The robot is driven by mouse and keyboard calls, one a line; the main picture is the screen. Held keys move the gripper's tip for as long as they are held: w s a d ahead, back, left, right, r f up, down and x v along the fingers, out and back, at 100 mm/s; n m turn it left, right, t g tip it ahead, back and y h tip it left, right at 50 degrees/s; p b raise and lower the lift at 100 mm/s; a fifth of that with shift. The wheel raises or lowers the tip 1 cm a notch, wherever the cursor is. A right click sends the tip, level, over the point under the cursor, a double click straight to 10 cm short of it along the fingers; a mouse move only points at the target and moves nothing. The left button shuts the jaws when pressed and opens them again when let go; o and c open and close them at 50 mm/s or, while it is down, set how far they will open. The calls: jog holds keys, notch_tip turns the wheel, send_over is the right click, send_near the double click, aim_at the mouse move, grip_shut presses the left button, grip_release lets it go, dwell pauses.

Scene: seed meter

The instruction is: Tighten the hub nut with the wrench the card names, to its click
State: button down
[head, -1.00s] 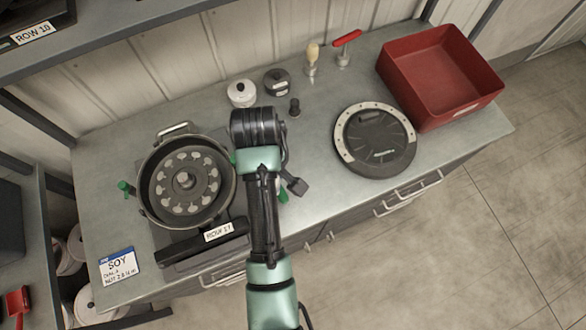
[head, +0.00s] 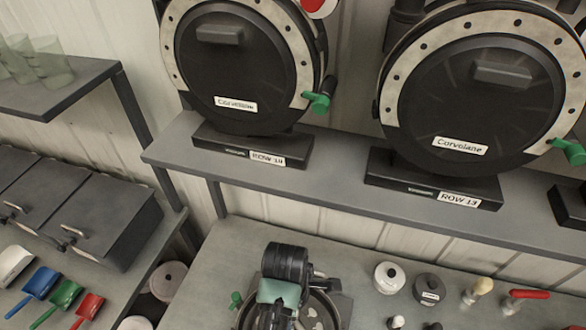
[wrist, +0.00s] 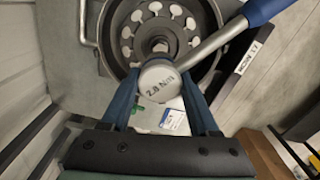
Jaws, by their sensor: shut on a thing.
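My gripper (wrist: 160,92) is shut on a wrench in the wrist view. The wrench has a round pale head (wrist: 160,79) that seems to read 2.8 N·m, a metal shaft, and a blue handle (wrist: 262,8) pointing to the upper right. Just beyond the head, the seed meter (wrist: 95,25) lies open, with a disc of pale round marks and the hub nut (wrist: 160,45) at its middle. I cannot tell whether the wrench touches the nut. The card (wrist: 173,122) shows small beyond the gripper, unreadable here. In the head view my arm hides most of the meter (head: 325,305).
Two meters, ROW 14 (head: 235,65) and ROW 13 (head: 480,95), stand on the shelf (head: 335,165) above the bench. Two knobbed pots (head: 389,277) and (head: 430,287) and small tools (head: 520,297) stand right of my arm. Coloured scoops (head: 64,295) lie at left.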

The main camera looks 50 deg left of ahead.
jog(key=shift+s+f, duration=0.1)
jog(key=shift+f, duration=1.35)
jog(key=shift+f+b, duration=0.6)
jog(key=shift+f, duration=1.2)
jog(key=shift+f, duration=1.4)
dwell(0.6)
jog(key=shift+c, duration=0.3)
grip_release()
jog(key=shift+o, duration=0.3)
jog(key=shift+f, duration=0.1)
